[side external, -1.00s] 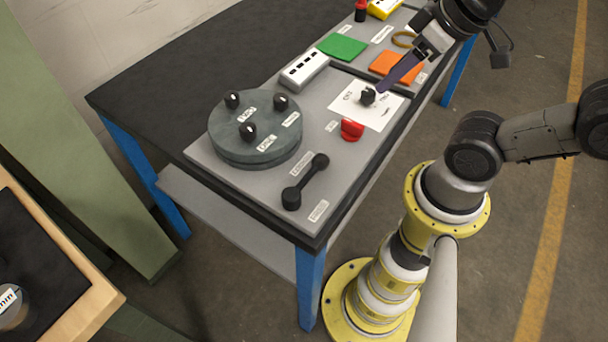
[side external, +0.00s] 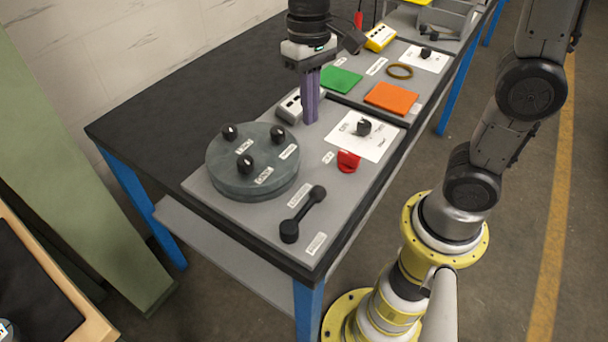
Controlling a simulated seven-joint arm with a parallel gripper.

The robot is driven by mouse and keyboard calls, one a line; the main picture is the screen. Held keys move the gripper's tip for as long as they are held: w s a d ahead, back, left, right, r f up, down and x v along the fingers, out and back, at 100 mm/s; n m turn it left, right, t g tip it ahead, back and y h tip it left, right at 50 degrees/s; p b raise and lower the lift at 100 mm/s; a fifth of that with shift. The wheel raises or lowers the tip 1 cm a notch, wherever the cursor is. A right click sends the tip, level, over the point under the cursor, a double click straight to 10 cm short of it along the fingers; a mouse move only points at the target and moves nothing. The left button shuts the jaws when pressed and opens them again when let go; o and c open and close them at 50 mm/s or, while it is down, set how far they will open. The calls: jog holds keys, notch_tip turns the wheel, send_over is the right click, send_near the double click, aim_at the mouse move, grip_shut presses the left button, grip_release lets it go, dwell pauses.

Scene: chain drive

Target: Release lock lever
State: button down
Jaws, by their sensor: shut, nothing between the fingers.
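A black lever (side external: 303,213) with a round knob at each end lies aslant at the near end of the grey board. Small white labels sit beside it, too small to read, so I cannot confirm that it is the lock lever. A red knob (side external: 348,161) stands behind it to the right. A black knob (side external: 362,128) stands on a white card. My gripper (side external: 310,120) points down with its purple fingers shut and empty. Its tips are over the board, between the round grey disc and the white card, well apart from the black lever. They partly hide a white box.
The round grey disc (side external: 240,177) carries several black knobs and stands left of the lever. The white box (side external: 289,107) is behind it. A green pad (side external: 341,79), an orange pad (side external: 391,98) and a brown ring (side external: 399,71) lie farther back. The dark tabletop (side external: 170,125) at left is clear.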

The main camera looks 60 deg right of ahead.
aim_at(304, 211)
jog(key=f, duration=0.1)
jog(key=w+a+f+g, duration=0.1)
jog(key=f, duration=0.1)
jog(key=w+a+f+g, duration=0.1)
jog(key=f, duration=0.1)
jog(key=shift+a+f+n, duration=0.1)
jog(key=shift+a+n, duration=0.05)
jog(key=shift+n, duration=0.15)
jog(key=x, duration=1)
jog(key=shift+s, duration=0.1)
jog(key=shift+s, duration=0.15)
jog(key=shift+s+d+m, duration=0.2)
jog(key=shift+d+m, duration=0.05)
jog(key=shift+m, duration=0.15)
